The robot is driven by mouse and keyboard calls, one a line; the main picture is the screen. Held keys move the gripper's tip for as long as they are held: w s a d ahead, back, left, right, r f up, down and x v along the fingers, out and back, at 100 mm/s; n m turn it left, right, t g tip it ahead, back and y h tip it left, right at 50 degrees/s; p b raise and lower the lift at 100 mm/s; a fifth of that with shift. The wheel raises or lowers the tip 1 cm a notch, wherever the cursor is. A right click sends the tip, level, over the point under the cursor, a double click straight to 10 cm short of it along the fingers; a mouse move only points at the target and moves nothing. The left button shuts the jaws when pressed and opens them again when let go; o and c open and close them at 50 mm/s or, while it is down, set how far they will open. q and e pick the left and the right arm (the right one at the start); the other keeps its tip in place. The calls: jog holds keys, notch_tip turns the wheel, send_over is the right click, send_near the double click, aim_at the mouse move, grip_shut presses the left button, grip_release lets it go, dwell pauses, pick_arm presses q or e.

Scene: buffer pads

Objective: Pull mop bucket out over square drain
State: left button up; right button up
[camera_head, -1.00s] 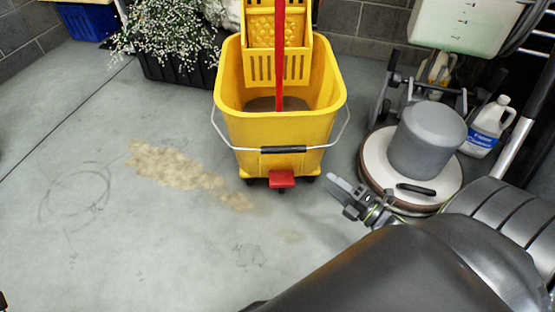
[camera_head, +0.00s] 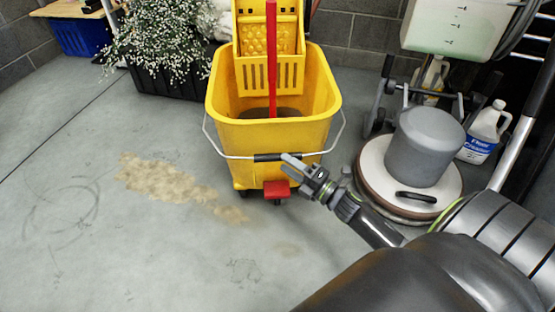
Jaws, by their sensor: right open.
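A yellow mop bucket (camera_head: 270,134) with a yellow wringer (camera_head: 270,60), a red mop handle (camera_head: 272,70) and a red foot pedal (camera_head: 277,189) stands upright on wheels at top centre. Its wire handle hangs across the front, with a black grip (camera_head: 270,157) at the middle. My right gripper (camera_head: 292,166) is open, its fingers at the right end of the black grip, overlapping it in the picture. I cannot tell whether they touch the grip or surround it. No square drain shows in view. My left gripper is not in view.
A floor polisher (camera_head: 415,160) stands close to the right of my right gripper, with a cleaner jug (camera_head: 484,133) behind it. A planter of white flowers (camera_head: 165,45) and a blue crate (camera_head: 82,37) are at the back left. A tan stain (camera_head: 165,180) marks the open floor.

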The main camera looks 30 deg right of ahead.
aim_at(277, 158)
jog(key=shift+x, duration=2.2)
grip_shut()
